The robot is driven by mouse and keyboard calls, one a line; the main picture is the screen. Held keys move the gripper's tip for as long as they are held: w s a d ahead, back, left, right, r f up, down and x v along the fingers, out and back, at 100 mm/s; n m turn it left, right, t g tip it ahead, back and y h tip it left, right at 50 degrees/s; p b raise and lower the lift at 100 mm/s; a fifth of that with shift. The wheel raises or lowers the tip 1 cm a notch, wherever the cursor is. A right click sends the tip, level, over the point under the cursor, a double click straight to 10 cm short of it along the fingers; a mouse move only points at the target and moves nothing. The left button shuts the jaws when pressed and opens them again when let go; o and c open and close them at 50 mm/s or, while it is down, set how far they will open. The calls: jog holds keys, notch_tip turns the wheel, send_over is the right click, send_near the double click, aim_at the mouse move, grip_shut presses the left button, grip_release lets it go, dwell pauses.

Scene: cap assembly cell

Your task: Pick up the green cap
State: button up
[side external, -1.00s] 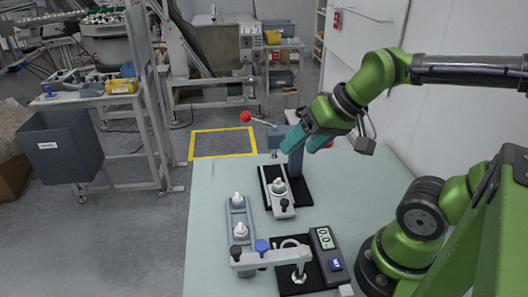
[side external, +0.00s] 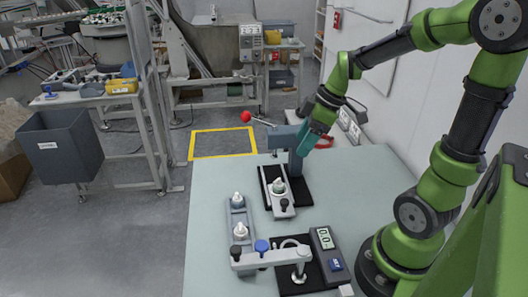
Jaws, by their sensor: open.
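I cannot make out a green cap in the side external view; it may be hidden or too small to tell. My gripper (side external: 304,148) has teal fingers that point down beside the grey press column (side external: 295,160), at the far side of the table. I see nothing held between the fingers, and they overlap each other from this angle. A small pale part (side external: 278,185) sits upright in the fixture on the black plate (side external: 303,193), nearer the camera than my gripper and apart from it.
The press has a lever with a red knob (side external: 246,117). A grey holder (side external: 231,211) carries white-topped parts. A clamp stand (side external: 299,270) and a digital gauge (side external: 326,245) stand in front. White trays (side external: 349,124) lie behind my gripper. The table's right side (side external: 360,190) is clear.

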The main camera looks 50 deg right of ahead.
send_over(281, 184)
jog(key=s+d, duration=0.1)
jog(key=f, duration=0.8)
jog(key=shift+s+d+f, duration=0.15)
jog(key=shift+s+d, duration=0.05)
jog(key=shift+x, duration=2.7)
jog(key=shift+s+a, duration=0.1)
jog(key=c, duration=0.8)
